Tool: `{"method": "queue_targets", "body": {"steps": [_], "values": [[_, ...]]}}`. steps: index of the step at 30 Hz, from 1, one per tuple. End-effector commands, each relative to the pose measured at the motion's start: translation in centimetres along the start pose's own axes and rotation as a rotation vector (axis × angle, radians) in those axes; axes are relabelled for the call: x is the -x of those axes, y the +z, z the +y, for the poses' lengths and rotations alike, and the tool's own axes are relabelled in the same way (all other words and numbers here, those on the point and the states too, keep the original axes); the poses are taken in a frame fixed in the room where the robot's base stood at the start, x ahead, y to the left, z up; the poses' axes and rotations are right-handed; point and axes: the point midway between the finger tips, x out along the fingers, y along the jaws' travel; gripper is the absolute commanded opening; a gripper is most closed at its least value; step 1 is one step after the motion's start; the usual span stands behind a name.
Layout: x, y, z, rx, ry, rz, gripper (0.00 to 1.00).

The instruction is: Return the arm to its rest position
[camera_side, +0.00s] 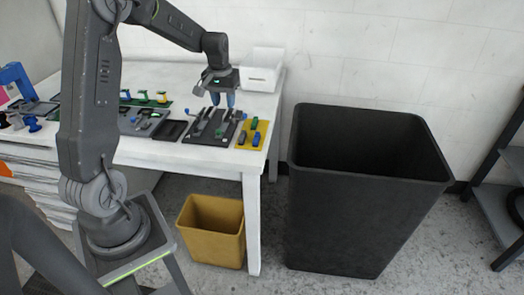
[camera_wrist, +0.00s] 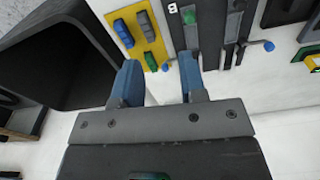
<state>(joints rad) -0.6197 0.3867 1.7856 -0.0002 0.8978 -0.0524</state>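My gripper (camera_side: 222,100) hangs at the end of my dark grey arm, above the right part of the white table (camera_side: 180,155). Its blue fingers point down and stand over the dark tray with the slots (camera_side: 207,132). In the wrist view the two blue fingers of my gripper (camera_wrist: 160,82) are spread apart, with nothing between them but white tabletop. The dark tray (camera_wrist: 207,15) and the yellow board (camera_wrist: 138,30) lie beyond the fingertips in that view. The gripper touches no object that I can make out.
A large black bin (camera_side: 345,215) stands right of the table, and a small yellow-brown bin (camera_side: 212,228) stands below it. A white box (camera_side: 262,70) sits at the table's back right. Several boards with small parts line the tabletop. A dark shelf (camera_side: 497,190) stands far right.

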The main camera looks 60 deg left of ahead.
Motion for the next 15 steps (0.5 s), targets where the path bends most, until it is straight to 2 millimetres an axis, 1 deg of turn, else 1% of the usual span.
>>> {"method": "queue_targets", "body": {"steps": [1, 2, 3, 5, 6, 8, 9, 10, 11, 12, 14, 15], "values": [[2.4, 1.6, 1.9, -0.051, 0.006, 0.035, 0.38], [3.5, 2.6, 2.9, -0.078, 0.010, 0.052, 0.38], [4.9, 4.0, 4.1, -0.114, 0.015, 0.074, 0.38], [6.8, 6.3, 5.6, -0.166, 0.024, 0.106, 0.38], [7.9, 7.9, 6.5, -0.202, 0.031, 0.127, 0.38], [9.4, 10.4, 7.7, -0.255, 0.043, 0.159, 0.38], [10.3, 12.1, 8.3, -0.290, 0.051, 0.181, 0.38], [10.9, 13.3, 8.7, -0.316, 0.058, 0.197, 0.38], [11.5, 14.6, 9.1, -0.342, 0.065, 0.213, 0.38], [12.2, 16.4, 9.5, -0.376, 0.076, 0.234, 0.38], [12.9, 19.0, 9.9, -0.428, 0.093, 0.266, 0.38], [13.3, 20.6, 10.0, -0.461, 0.104, 0.287, 0.38]]}}
